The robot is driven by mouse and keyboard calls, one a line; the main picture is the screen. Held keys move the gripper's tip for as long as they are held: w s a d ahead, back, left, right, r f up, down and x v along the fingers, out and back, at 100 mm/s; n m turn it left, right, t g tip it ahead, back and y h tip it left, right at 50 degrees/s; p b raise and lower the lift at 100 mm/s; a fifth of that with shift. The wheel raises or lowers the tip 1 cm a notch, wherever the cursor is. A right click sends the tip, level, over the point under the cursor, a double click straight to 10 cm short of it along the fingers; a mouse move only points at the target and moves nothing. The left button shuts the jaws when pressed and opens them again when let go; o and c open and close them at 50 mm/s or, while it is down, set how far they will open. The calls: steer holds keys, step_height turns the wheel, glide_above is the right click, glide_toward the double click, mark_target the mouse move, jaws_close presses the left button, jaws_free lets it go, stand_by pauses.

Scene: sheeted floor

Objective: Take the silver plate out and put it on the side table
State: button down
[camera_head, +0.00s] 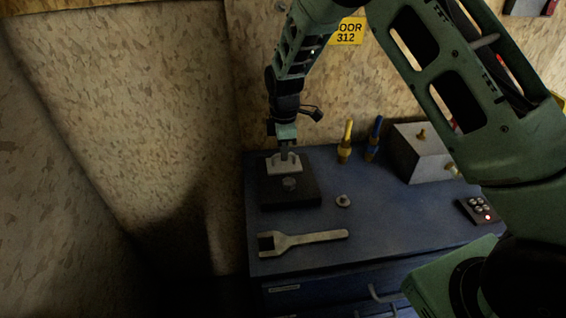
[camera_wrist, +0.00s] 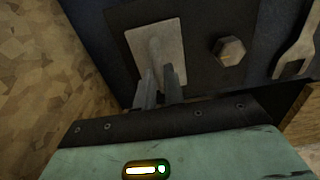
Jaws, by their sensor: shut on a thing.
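The silver plate (camera_head: 270,167) is a pale flat piece at the back of a black block (camera_head: 290,203) on the blue cabinet top. It also shows in the wrist view (camera_wrist: 174,38), with a raised grip in its middle. My gripper (camera_head: 287,154) points down and is shut on the plate's raised grip, and its fingers show in the wrist view (camera_wrist: 160,88). Whether the plate touches the block or hangs just above it I cannot tell. The fingers hide part of the plate.
A silver hex piece (camera_head: 290,183) sits on the block. A wrench (camera_head: 305,238) lies in front and a small bolt (camera_head: 343,201) to the right. Yellow (camera_head: 345,147) and blue (camera_head: 374,143) tools, a grey box (camera_head: 418,153) and a remote (camera_head: 477,210) stand farther right.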

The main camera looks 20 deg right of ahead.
steer(key=shift+r, duration=0.2)
steer(key=shift+r+p, duration=1.5)
steer(key=shift+r, duration=0.65)
steer(key=shift+r, duration=0.3)
step_height(320, 180, up, 4)
steer(key=p, duration=0.2)
steer(key=shift+f+p, duration=0.1)
steer(key=shift+p, duration=0.3)
